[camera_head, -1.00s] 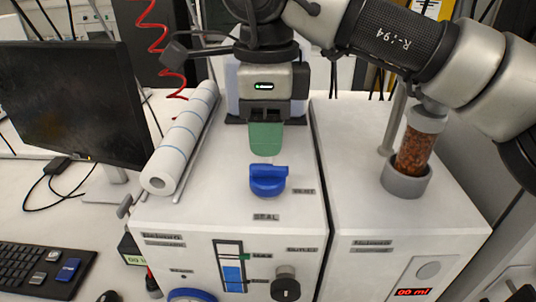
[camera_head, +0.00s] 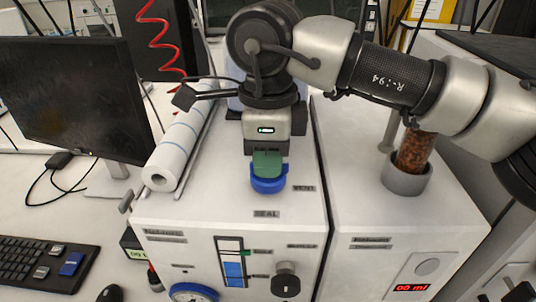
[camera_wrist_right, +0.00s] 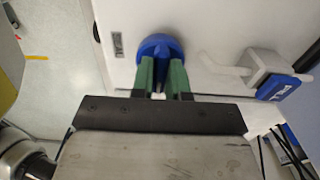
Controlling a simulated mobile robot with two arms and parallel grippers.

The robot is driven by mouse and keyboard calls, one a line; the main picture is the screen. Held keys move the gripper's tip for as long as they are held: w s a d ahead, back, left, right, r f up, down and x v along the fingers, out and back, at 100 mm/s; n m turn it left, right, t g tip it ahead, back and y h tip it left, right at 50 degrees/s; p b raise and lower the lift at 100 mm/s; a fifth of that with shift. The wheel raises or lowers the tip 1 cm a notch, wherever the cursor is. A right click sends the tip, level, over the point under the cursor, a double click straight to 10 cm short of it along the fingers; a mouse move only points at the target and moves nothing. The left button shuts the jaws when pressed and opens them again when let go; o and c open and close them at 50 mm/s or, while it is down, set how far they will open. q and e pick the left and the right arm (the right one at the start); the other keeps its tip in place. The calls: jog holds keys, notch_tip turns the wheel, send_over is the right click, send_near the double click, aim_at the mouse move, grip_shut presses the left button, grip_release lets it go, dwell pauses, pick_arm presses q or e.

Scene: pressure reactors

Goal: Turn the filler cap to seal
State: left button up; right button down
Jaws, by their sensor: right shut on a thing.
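The blue filler cap (camera_head: 268,186) is on top of the white machine, between a VENT label (camera_head: 304,188) to its right and a SEAL label (camera_head: 266,214) in front of it. My right gripper (camera_head: 267,165) is down over the cap from above, its green fingers shut on it. The right wrist view shows the round cap (camera_wrist_right: 160,44) with the two green fingers (camera_wrist_right: 163,72) on either side of its grip. The fingers hide most of the grip, so its exact direction cannot be told. My left gripper is not in view.
A striped paper roll (camera_head: 178,150) lies left of the cap. To the right, a second white unit holds a clear tube of brown grains (camera_head: 416,152) in a grey collar, under my right arm. A monitor (camera_head: 70,98) and keyboard (camera_head: 45,268) stand at the left.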

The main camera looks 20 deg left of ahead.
jog(key=m+b, duration=0.3)
jog(key=m, duration=0.1)
jog(key=shift+f, duration=0.1)
jog(key=m+b, duration=0.2)
jog(key=m, duration=0.2)
jog(key=shift+m, duration=0.3)
jog(key=m+b, duration=0.2)
jog(key=m, duration=0.2)
jog(key=shift+m, duration=0.3)
jog(key=m+b, duration=0.1)
jog(key=m, duration=0.3)
jog(key=shift+m+b, duration=0.3)
jog(key=shift+r, duration=0.2)
jog(key=c, duration=1.1)
grip_release()
